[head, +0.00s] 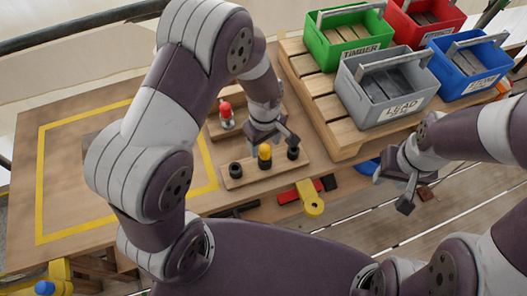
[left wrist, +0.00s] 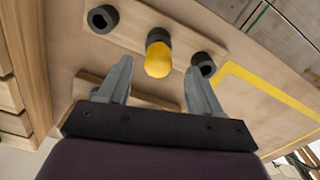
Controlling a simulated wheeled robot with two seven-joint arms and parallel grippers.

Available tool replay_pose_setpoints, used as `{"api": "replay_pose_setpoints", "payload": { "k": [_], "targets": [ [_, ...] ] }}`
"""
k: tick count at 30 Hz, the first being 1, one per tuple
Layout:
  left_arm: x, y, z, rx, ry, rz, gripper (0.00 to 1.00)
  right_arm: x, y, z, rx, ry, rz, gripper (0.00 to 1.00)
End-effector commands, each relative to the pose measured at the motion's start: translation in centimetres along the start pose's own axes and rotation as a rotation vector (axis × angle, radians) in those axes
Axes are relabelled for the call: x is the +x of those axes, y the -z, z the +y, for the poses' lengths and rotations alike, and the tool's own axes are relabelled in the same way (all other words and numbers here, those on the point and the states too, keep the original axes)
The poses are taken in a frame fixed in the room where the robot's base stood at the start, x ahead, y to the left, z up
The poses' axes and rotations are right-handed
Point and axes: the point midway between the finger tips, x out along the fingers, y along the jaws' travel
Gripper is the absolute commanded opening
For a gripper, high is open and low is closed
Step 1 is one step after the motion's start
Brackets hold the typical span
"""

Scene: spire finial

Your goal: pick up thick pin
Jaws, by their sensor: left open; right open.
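A yellow pin (head: 265,154), the only pin I see in the rack and seemingly the thick pin, stands in the middle dark socket of a wooden rack (head: 235,182). In the left wrist view the pin (left wrist: 158,60) shows its rounded yellow end. My left gripper (head: 272,139) is open, just behind and above the rack in the head view. In the left wrist view its fingers (left wrist: 159,70) are apart, with the pin appearing between and beyond their tips; I cannot tell the exact gap. My right gripper (head: 400,190) is open and empty, off to the right.
Two dark sockets, left (head: 236,169) and right (head: 293,153), flank the pin. A red-topped piece (head: 226,112) stands on a small board behind. Green (head: 345,35), grey (head: 385,90), red (head: 425,22) and blue (head: 468,65) crates stand on a slatted platform. A yellow-and-red tool (head: 310,198) lies in front.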

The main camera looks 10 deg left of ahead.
Motion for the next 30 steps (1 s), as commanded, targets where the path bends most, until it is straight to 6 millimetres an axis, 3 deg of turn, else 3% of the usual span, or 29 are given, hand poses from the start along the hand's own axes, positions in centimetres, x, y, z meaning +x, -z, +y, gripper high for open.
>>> {"api": "replay_pose_setpoints", "payload": {
  "k": [6,12,14,18,30],
  "targets": [
    [3.0,-0.1,-0.2,0.001,0.001,0.0,0.65,-0.5,0.1,0.0,0.0,0.0,0.0,0.43],
    [3.2,-0.1,-0.1,0.001,-0.001,0.001,0.65,-0.4,0.1,0.0,0.0,0.0,0.0,0.43],
    [3.2,-0.1,-0.1,0.001,-0.001,0.001,0.48,-0.4,0.1,0.0,0.0,0.0,0.0,0.43],
    [3.2,-0.1,-0.1,0.001,-0.001,0.001,0.03,-0.4,0.1,0.0,0.0,0.0,0.0,0.43],
    [2.2,-0.1,0.0,0.001,-0.005,0.003,0.02,-0.3,0.0,0.0,0.0,0.0,0.0,0.43]
  ]
}}
